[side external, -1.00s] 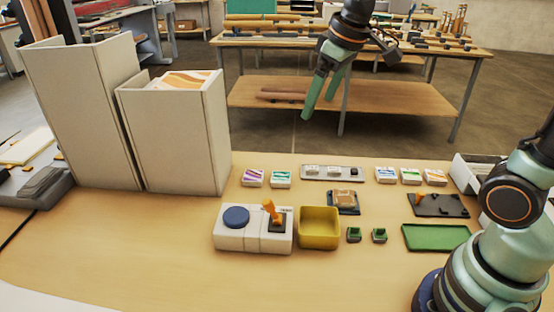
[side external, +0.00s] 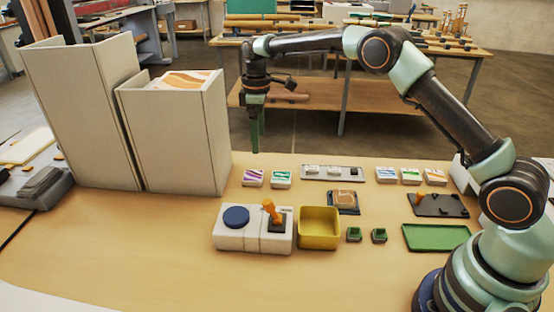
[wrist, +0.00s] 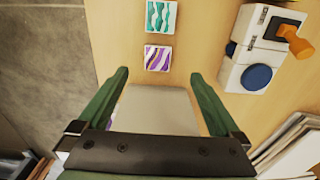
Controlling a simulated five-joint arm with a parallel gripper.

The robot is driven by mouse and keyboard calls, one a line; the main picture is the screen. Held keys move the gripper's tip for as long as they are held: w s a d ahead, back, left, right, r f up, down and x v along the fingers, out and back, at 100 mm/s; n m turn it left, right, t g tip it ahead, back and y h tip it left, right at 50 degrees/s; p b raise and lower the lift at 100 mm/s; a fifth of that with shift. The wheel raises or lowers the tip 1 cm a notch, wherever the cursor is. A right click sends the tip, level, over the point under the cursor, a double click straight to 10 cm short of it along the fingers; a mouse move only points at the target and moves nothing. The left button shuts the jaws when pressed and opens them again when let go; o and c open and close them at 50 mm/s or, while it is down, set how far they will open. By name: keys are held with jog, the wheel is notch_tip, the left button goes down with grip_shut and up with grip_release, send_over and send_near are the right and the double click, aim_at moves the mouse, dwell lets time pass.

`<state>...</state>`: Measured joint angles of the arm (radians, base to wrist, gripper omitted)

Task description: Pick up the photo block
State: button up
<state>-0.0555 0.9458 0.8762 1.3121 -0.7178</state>
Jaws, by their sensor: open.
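Several small patterned blocks lie on the wooden table, and I cannot tell which is the photo block. A purple-and-white block (side external: 253,178) and a teal-and-white block (side external: 281,180) lie side by side at the back left. Blue (side external: 385,175), green (side external: 411,176) and orange (side external: 435,177) blocks stand in a row further right. A tan block (side external: 344,197) sits on a dark blue base. My gripper (side external: 255,148) points down, raised behind the purple block. In the wrist view my gripper (wrist: 159,76) is open and empty, with the purple block (wrist: 158,58) just beyond the fingertips.
Tall beige bins (side external: 175,135) stand at the left. A white unit with a blue knob (side external: 236,217) and orange lever is in front, beside a yellow tray (side external: 319,228). A grey strip (side external: 332,173) lies behind. A green tray (side external: 436,237) is at right. The front table is clear.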

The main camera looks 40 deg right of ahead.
send_over(257, 175)
jog(key=f, duration=0.5)
jog(key=s+f, duration=0.1)
jog(key=f, duration=0.1)
jog(key=shift+d+f, duration=0.1)
jog(key=shift+f, duration=0.05)
jog(key=shift+w+f, duration=0.25)
jog(key=shift+f, duration=1.1)
jog(key=shift+w+f, duration=0.2)
jog(key=shift+f, duration=1.15)
jog(key=c, duration=1.2)
